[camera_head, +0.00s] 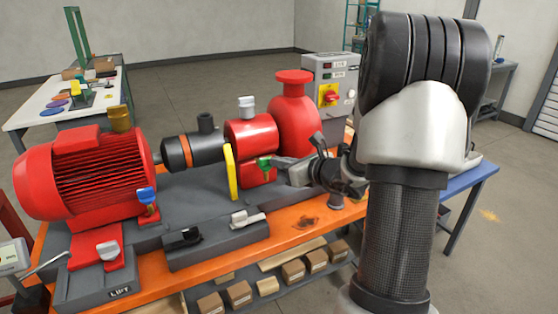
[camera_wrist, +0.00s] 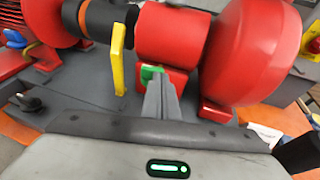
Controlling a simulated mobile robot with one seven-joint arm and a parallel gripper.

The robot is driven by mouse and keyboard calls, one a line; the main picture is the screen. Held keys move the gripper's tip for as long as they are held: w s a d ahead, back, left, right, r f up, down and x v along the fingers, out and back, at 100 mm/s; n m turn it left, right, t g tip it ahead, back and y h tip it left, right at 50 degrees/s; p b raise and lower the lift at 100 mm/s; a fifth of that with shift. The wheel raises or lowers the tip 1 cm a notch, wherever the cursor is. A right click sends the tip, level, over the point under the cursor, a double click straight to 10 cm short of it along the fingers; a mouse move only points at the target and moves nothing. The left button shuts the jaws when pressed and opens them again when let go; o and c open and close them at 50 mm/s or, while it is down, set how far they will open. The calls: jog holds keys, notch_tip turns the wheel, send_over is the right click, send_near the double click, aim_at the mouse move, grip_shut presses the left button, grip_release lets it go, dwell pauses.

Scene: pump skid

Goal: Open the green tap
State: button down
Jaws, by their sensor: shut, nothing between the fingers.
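The green tap (camera_head: 264,163) is a small green handle on the red block under the red cylinder, just right of a yellow lever. In the wrist view the green tap (camera_wrist: 149,72) shows just beyond and left of my fingertips, which partly cover it. My gripper (camera_head: 278,161) reaches in from the right with its fingers together and nothing between them. In the wrist view my gripper (camera_wrist: 158,79) is at or very near the tap's right side; I cannot tell whether it touches. How far the tap is turned is unclear.
The yellow lever (camera_head: 231,172) stands upright close left of the tap. The red cylinder (camera_head: 251,133) is above it, and the red pump housing (camera_head: 294,122) is behind to the right. A blue-handled valve (camera_head: 147,196) and a white-grey handle (camera_head: 246,218) are nearer the front.

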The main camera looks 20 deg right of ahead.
jog(key=shift+w+d+n+g+y+p, duration=0.35)
jog(key=shift+w+n+g+y+p, duration=0.5)
jog(key=shift+n+y+p, duration=0.35)
jog(key=shift+w+d+n+g+y+p, duration=0.35)
jog(key=shift+w+n+g+y+p, duration=0.35)
jog(key=shift+w+n+y+p, duration=0.45)
jog(key=shift+w+d+n+g+y+p, duration=0.35)
jog(key=shift+w+n+g+y+p, duration=0.4)
jog(key=shift+n+y+p, duration=0.4)
notch_tip(320, 180, up, 10)
jog(key=shift+p, duration=0.35)
jog(key=shift+a, duration=0.1)
